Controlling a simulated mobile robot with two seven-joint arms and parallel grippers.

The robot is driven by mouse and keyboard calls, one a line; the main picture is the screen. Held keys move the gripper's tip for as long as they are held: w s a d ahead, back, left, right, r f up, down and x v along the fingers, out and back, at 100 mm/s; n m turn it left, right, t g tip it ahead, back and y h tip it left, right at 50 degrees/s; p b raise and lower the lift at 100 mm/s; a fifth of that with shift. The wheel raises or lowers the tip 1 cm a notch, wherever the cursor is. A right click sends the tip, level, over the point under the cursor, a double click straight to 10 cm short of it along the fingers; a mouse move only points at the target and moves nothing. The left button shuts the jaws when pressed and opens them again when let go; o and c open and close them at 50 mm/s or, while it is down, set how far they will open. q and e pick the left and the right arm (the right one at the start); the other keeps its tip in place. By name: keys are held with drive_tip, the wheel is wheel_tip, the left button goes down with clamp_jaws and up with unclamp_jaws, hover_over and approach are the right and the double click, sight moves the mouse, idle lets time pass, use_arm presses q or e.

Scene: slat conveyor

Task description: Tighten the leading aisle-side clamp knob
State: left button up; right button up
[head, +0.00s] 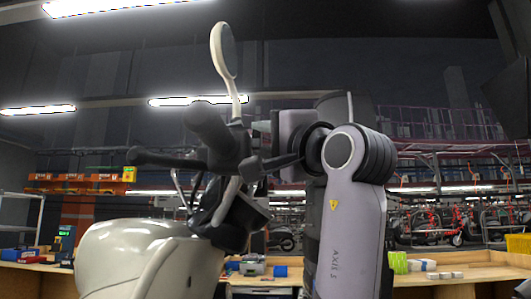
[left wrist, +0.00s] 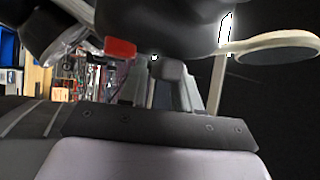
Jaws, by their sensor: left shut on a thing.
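A cream scooter (head: 150,262) fills the lower left of the head view, with a dark handlebar (head: 210,128) and a round mirror (head: 229,50) on a pale stem. My left gripper (head: 262,165) reaches in from the right, at the handlebar. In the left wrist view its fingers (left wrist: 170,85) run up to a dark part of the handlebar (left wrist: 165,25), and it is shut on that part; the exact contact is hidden. The mirror (left wrist: 280,48) is at the upper right there. I cannot make out a clamp knob in either view. My right gripper is not in view.
A wooden bench (head: 465,272) with green and white blocks stands at the right. More scooters (head: 440,222) stand on racks in the right background. An orange shelf (head: 75,183) is at the far left.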

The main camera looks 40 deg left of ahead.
use_arm(q)
drive_tip(key=n+g+y, duration=0.1)
drive_tip(key=n+g+y+b, duration=0.1)
drive_tip(key=n, duration=0.1)
drive_tip(key=n+g+y+b, duration=0.1)
drive_tip(key=n+y, duration=0.1)
drive_tip(key=shift+w+a+f, duration=0.15)
drive_tip(key=shift+w+f, duration=0.05)
drive_tip(key=shift+f, duration=0.2)
drive_tip(key=shift+n+g, duration=0.3)
drive_tip(key=shift+n, duration=0.1)
drive_tip(key=o, duration=1.1)
drive_tip(key=shift+r, duration=0.1)
drive_tip(key=shift+c, duration=0.2)
drive_tip(key=b+v, duration=0.2)
drive_tip(key=v, duration=0.5)
